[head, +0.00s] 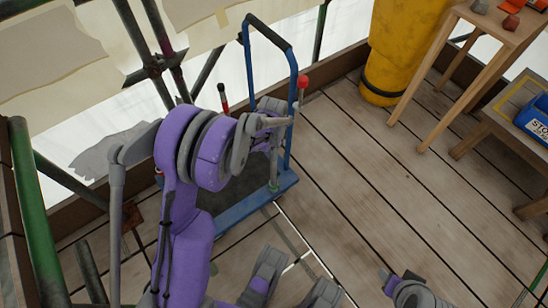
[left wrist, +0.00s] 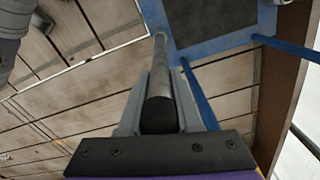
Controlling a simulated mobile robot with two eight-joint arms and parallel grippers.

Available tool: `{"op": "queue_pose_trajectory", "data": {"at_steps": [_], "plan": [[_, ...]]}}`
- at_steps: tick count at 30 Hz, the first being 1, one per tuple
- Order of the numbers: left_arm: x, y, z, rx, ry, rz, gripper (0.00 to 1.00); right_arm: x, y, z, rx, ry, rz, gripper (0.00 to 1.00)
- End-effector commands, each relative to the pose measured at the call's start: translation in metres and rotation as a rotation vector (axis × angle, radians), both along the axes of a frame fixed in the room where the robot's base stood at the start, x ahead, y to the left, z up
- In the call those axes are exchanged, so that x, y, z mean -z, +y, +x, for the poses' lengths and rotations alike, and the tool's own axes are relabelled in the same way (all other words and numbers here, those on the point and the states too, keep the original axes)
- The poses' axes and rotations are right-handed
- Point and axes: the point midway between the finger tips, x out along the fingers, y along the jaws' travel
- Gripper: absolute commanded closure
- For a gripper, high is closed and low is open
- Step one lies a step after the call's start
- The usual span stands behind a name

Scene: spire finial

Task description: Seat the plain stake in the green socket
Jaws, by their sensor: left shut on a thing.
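My left gripper (head: 273,121), on the purple arm, is shut on the plain stake (head: 275,160), above the near right part of the blue trolley's deck. The stake is grey and close to upright. Its lower end meets a small green piece, the green socket (head: 273,187), on the trolley deck; I cannot tell whether it is in it or how deep. In the left wrist view the dark upper part of the stake (left wrist: 160,85) lies between the gripper's two grey fingers (left wrist: 160,100), pointing at the trolley's corner.
The blue trolley (head: 240,218) has a tall blue handle (head: 293,75). A red ball (head: 303,82) shows beside the handle, and a dark rod with red (head: 223,98) behind my arm. A yellow barrel (head: 385,85) and wooden tables (head: 490,35) stand right. Middle floor is clear.

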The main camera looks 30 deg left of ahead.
Motion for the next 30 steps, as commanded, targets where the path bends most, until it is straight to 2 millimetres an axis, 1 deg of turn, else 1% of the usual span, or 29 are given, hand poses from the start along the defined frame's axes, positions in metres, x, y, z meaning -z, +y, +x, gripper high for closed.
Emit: {"op": "queue_pose_trajectory", "data": {"at_steps": [1,3,6,13,17,18,22,23,30], "plan": [[0.009,0.0,0.0,0.0,0.0,0.0,1.0,0.004,0.0,0.001,0.0,0.001,0.0,0.5],[0.02,0.0,0.001,0.0,0.0,0.0,1.0,0.007,0.0,0.001,0.0,0.002,0.0,0.5],[0.03,0.0,0.0,0.0,0.0,0.0,1.0,0.01,0.0,0.002,0.0,0.002,0.0,0.5],[0.03,0.0,0.0,0.0,0.0,0.0,1.0,0.009,0.0,0.001,0.0,0.002,0.0,0.5],[0.034,0.0,0.0,0.0,0.0,0.0,1.0,0.012,0.0,0.002,0.0,0.002,0.0,0.5],[0.034,0.0,0.0,0.0,0.0,0.0,0.64,0.012,0.0,0.002,0.0,0.002,0.0,0.5],[0.033,0.0,0.0,0.0,0.0,0.0,0.41,0.012,0.0,0.002,0.0,0.002,0.0,0.5],[0.033,0.0,0.0,0.0,0.0,0.0,0.38,0.012,0.0,0.002,0.0,0.002,0.0,0.5],[0.033,0.0,0.0,-0.001,0.0,0.0,0.38,0.012,0.0,0.002,0.0,0.002,0.0,0.5]]}}
